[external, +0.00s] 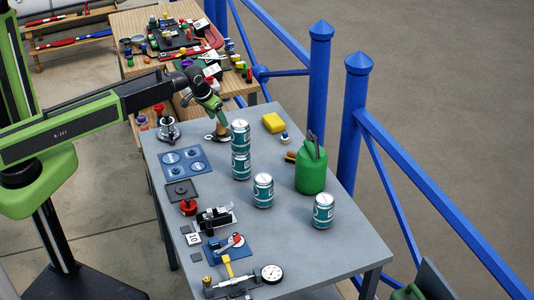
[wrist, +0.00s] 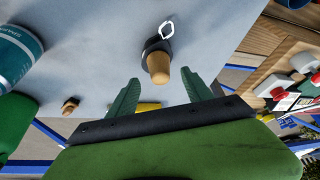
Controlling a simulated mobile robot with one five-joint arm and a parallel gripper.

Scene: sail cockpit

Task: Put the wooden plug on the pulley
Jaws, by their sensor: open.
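A tan wooden plug (wrist: 159,68) stands on a dark pulley (wrist: 152,43) with a metal shackle, as seen in the wrist view. In the external view the plug (external: 222,130) and pulley (external: 211,137) are at the table's far part, left of the stacked cans. My gripper (wrist: 163,88) is open and empty, its green fingers apart with the plug just beyond their tips. In the external view my gripper (external: 217,112) is just above the plug. I cannot tell whether the plug is seated in the pulley or only rests on it.
Teal cans (external: 240,165), two of them stacked, stand right of the pulley. A green jug (external: 311,178) has a small brown wooden piece (external: 291,157) beside it. A yellow block (external: 273,122) lies behind. Blue posts (external: 352,120) border the table.

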